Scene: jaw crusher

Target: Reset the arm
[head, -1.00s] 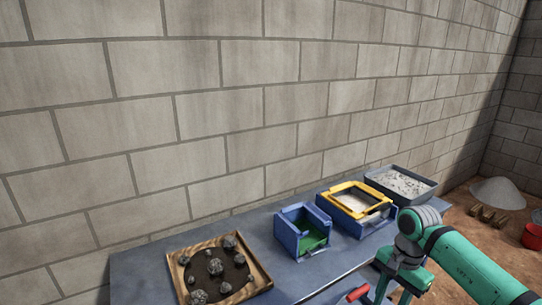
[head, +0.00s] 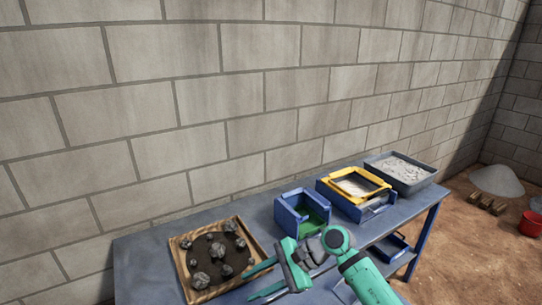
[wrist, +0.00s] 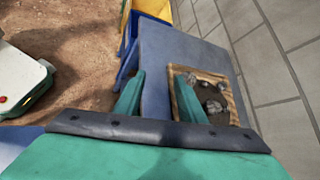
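My gripper (head: 250,286) is low in the head view, over the front part of the blue-grey table (head: 140,260). Its two green fingers point left, towards the wooden tray of rocks. They are spread apart with nothing between them. In the wrist view my gripper (wrist: 157,88) also shows both fingers apart and empty. My green arm reaches in from the bottom right of the head view.
A wooden tray (head: 190,291) with dark rocks lies left of my gripper. A blue bin with a green inside (head: 285,214), a yellow-framed blue box (head: 345,203) and a grey tray of pale gravel (head: 402,185) stand along the back. A block wall (head: 250,90) rises behind.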

